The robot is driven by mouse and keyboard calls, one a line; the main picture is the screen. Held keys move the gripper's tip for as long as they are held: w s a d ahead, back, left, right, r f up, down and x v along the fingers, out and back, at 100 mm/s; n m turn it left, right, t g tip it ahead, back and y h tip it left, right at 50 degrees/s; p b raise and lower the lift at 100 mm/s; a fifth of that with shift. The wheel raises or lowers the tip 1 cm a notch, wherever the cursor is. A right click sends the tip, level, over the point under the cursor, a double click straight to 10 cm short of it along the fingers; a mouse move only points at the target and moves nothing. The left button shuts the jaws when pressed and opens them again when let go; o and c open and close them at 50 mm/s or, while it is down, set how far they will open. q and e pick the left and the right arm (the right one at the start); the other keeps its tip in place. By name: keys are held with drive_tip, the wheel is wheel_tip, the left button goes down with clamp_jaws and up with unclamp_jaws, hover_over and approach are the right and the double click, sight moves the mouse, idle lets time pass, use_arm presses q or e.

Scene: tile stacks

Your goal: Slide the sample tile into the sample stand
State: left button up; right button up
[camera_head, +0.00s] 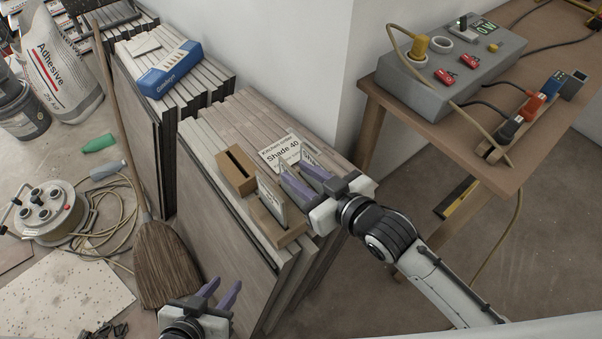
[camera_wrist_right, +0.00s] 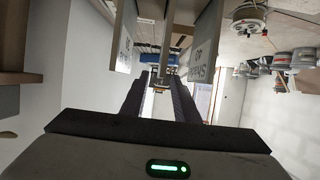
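A wooden block with an empty slot (camera_head: 236,172) lies on top of the tile stack. A second wooden block (camera_head: 285,236) nearer to me carries an upright, lettered light tile (camera_head: 270,191). Another thin light tile (camera_head: 312,158) shows just beyond my right gripper (camera_head: 302,184); its foot is hidden. The right fingers look parted, with a gap between them, in the right wrist view (camera_wrist_right: 160,88). Two lettered tiles, left (camera_wrist_right: 125,42) and right (camera_wrist_right: 204,48), show above them there, outside the gap. My left gripper (camera_head: 222,293) is open and empty, low in front of the stack.
A card reading "Kitchen order Shade 40" (camera_head: 282,151) is behind the blocks. A blue box (camera_head: 171,70) lies on a farther stack. A broom (camera_head: 165,262) leans at the left. A wooden bench (camera_head: 460,150) with a grey control box (camera_head: 452,68) stands right, beyond the white wall corner.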

drive_tip(key=shift+f, duration=0.1)
drive_tip(key=shift+p+v, duration=1)
drive_tip(key=p+v, duration=0.3)
drive_tip(key=v, duration=0.1)
